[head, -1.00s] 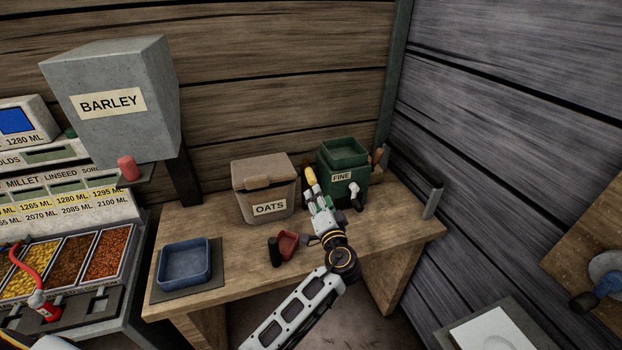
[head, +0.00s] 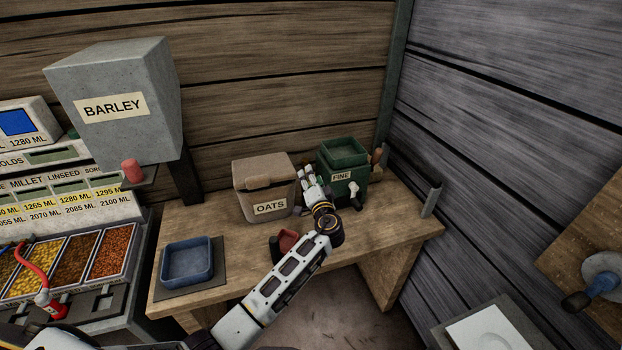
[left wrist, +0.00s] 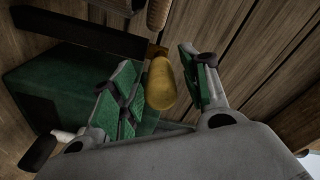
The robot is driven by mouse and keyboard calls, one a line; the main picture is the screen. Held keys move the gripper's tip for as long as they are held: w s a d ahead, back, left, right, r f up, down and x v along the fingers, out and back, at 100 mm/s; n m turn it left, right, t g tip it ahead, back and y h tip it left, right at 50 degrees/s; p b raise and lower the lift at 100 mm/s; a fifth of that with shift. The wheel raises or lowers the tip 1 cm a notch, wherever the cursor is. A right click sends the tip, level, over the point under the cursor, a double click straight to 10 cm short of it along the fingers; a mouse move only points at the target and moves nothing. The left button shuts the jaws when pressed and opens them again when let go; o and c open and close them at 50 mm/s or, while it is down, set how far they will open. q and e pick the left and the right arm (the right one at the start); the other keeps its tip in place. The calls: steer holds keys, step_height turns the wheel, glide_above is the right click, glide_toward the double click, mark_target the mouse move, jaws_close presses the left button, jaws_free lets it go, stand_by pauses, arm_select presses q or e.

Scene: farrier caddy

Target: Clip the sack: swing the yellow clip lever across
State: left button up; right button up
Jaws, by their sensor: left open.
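The yellow clip lever (left wrist: 161,84) shows in the left wrist view as a rounded yellow handle joined to a dark and brass-coloured piece. My left gripper (left wrist: 157,62) is open, with one green-padded finger on each side of the lever; I cannot tell whether either touches it. In the head view my left gripper (head: 307,174) is between the brown OATS container (head: 263,182) and the green FINE box (head: 344,170), and hides the lever. I cannot make out a separate sack. My right gripper is not in view.
A small red scoop (head: 288,240) lies under my left forearm. A blue tray (head: 187,262) sits on a dark mat at the bench's left. The FINE box has a pale-and-black tap (head: 355,194). A grey BARLEY hopper (head: 118,105) stands at left.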

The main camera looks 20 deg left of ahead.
arm_select(q)
steer(key=shift+w, duration=0.1)
steer(key=c, duration=0.7)
steer(key=shift+c, duration=1.4)
jaws_close()
steer(key=shift+a, duration=0.25)
